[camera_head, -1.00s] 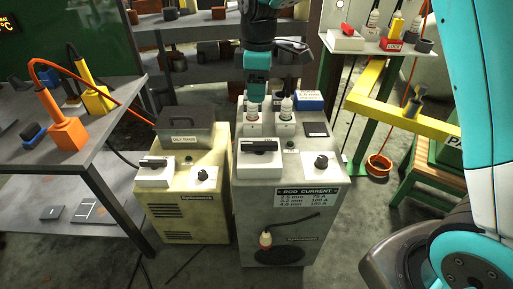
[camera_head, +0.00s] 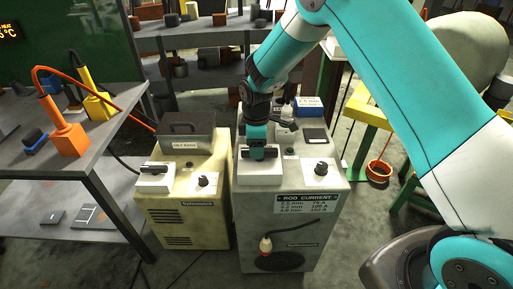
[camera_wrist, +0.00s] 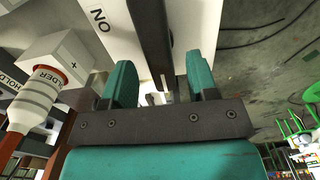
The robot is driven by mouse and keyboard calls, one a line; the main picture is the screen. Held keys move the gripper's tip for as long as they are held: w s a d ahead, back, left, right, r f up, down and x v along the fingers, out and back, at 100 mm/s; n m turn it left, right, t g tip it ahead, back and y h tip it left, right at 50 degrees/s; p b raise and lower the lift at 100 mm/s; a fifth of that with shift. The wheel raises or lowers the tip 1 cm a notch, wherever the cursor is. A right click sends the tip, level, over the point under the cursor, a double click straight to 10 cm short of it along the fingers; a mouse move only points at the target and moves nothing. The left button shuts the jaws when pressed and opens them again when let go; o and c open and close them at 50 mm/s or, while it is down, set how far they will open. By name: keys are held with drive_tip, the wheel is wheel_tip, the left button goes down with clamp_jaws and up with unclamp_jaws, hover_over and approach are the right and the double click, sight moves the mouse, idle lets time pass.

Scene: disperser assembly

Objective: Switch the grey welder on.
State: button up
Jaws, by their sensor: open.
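The grey welder (camera_head: 310,235) stands in the middle of the head view, with a rod current label on its front. Its switch is a black bar handle (camera_wrist: 150,35) on a white box (camera_head: 260,175) on the top left. The wrist view shows the letters "ON" on the white plate beside the bar. My gripper (camera_head: 258,150) is right over the switch and hides part of it. In the wrist view my gripper (camera_wrist: 160,80) is open, with one teal finger on each side of the bar. I cannot tell whether the fingers touch it.
A cream welder (camera_head: 185,215) with a similar switch (camera_head: 155,178) stands close on the left. A knob (camera_head: 321,167) sits right of my gripper. A plug (camera_wrist: 40,95) and socket are close left in the wrist view. A blue box (camera_head: 308,105) lies behind.

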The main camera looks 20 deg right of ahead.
drive_tip(key=shift+f, duration=0.85)
drive_tip(key=c, duration=0.9)
